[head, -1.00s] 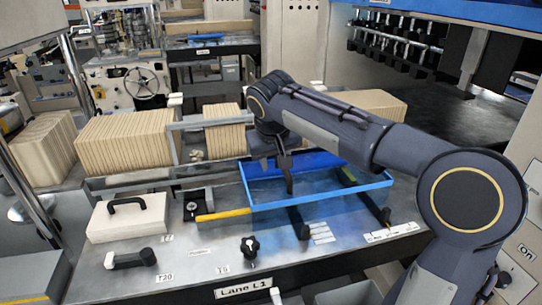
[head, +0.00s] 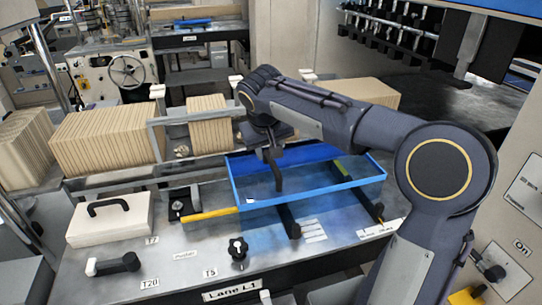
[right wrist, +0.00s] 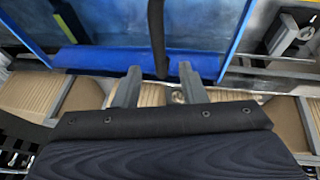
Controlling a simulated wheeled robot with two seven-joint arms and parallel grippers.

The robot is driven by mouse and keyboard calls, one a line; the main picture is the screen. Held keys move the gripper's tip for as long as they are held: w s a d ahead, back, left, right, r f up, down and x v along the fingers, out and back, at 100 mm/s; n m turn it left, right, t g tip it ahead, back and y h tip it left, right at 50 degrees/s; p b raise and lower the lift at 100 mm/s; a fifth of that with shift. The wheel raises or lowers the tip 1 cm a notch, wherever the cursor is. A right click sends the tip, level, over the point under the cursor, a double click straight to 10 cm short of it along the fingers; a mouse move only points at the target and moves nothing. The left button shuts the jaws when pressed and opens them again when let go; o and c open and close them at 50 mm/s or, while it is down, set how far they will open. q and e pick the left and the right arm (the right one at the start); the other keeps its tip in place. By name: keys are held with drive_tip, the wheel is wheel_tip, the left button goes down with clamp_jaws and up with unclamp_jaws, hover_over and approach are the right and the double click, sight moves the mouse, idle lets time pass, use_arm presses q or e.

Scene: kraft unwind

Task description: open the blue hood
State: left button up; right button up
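The blue hood (head: 312,193) is a clear box with a blue frame, on the grey machine deck. My right gripper (head: 275,180) hangs over it from the right arm, with its tip inside the outline of the frame. In the right wrist view the two grey fingers of my right gripper (right wrist: 158,88) stand apart. The blue edge of the hood (right wrist: 75,57) lies just beyond them. A dark upright bar (right wrist: 157,35) runs down toward the gap between the fingers. I cannot tell if they touch it. My left gripper is not in view.
A cream box with a black handle (head: 110,222) stands left of the hood. Star knob (head: 238,249) and black lever (head: 114,264) sit on the front deck. Stacks of brown board (head: 108,133) stand behind. The blue-edged overhead machine is at upper right.

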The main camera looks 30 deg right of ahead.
sight(271, 162)
drive_tip(key=shift+x, duration=2.35)
drive_tip(key=shift+w, duration=0.1)
drive_tip(key=shift+c, duration=0.5)
clamp_jaws()
drive_tip(key=shift+r, duration=0.1)
